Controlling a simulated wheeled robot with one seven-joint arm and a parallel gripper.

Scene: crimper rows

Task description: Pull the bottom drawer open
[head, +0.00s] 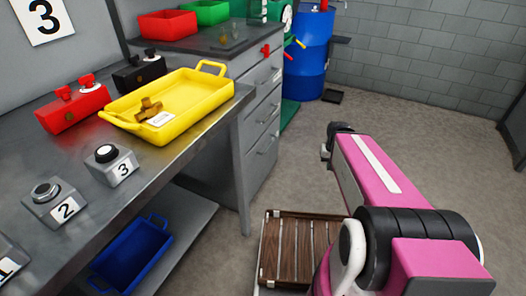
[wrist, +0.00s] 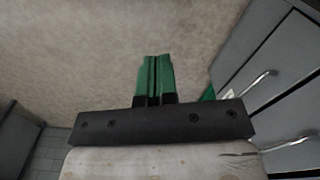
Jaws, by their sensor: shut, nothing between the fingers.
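The grey drawer cabinet (head: 243,128) stands beyond the workbench in the head view. Its bottom drawer (head: 261,158) looks closed, with a bar handle near its top. In the wrist view, grey drawer fronts with two bar handles (wrist: 259,83) lie at the right; I cannot tell which drawer each belongs to. My gripper (wrist: 155,62) has green fingers shut together, empty, over bare floor. It is to the left of the handles and apart from them. In the head view my pink arm hides the gripper.
The workbench (head: 95,183) at left holds a yellow tray (head: 205,100), a red box (head: 72,108) and numbered buttons. A blue bin (head: 132,252) sits on its lower shelf. A wooden slatted pallet (head: 300,250) lies beside my arm. A blue barrel (head: 312,55) stands behind the cabinet.

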